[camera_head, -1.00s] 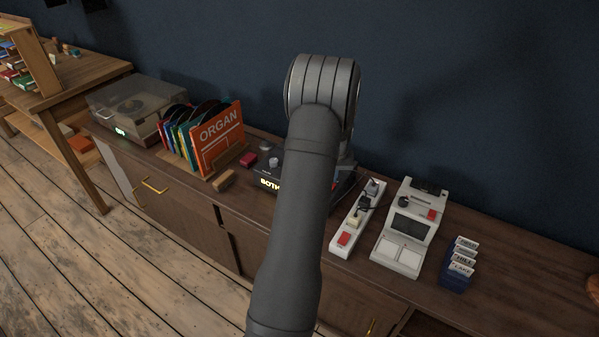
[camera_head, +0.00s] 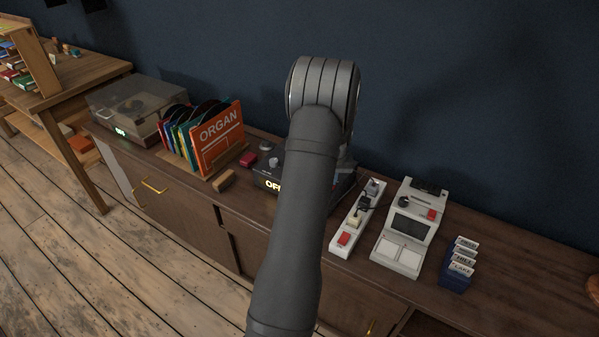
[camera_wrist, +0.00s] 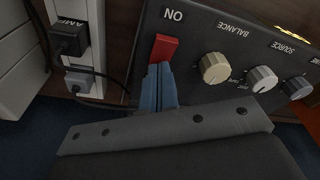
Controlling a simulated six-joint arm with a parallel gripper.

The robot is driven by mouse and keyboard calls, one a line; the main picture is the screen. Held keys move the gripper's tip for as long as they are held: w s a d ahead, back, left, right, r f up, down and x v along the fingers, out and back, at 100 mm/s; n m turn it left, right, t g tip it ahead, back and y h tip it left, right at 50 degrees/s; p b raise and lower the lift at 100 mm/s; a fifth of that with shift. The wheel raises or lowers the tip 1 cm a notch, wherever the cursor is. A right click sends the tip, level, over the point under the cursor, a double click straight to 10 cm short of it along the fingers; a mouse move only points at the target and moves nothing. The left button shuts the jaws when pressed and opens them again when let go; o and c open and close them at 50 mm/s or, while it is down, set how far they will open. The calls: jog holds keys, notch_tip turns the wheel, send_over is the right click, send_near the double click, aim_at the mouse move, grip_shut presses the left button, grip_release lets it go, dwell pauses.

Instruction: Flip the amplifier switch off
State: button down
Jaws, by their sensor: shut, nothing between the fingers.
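The amplifier (camera_head: 266,175) is a dark box on the cabinet, mostly behind my arm in the head view. Its lit display shows the start of a word, "OF". In the wrist view the amplifier (camera_wrist: 208,28) shows upside down, with a red switch (camera_wrist: 164,46) beside the upside-down label "ON". My gripper (camera_wrist: 159,70) has blue fingers, shut and empty, with the tips right at the switch's edge. I cannot tell whether they touch it. My arm hides the gripper and switch in the head view.
Knobs (camera_wrist: 214,67) sit beside the switch. A power strip (camera_head: 350,229) with plugs stands right of the amplifier, next to a white device (camera_head: 408,228) and a blue card holder (camera_head: 456,277). A record rack (camera_head: 218,160) and turntable (camera_head: 125,108) stand left.

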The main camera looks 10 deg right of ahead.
notch_tip(320, 180, up, 7)
dwell(0.7)
jog(key=shift+f, duration=0.2)
notch_tip(320, 180, down, 7)
jog(key=shift+r, duration=0.1)
dwell(0.4)
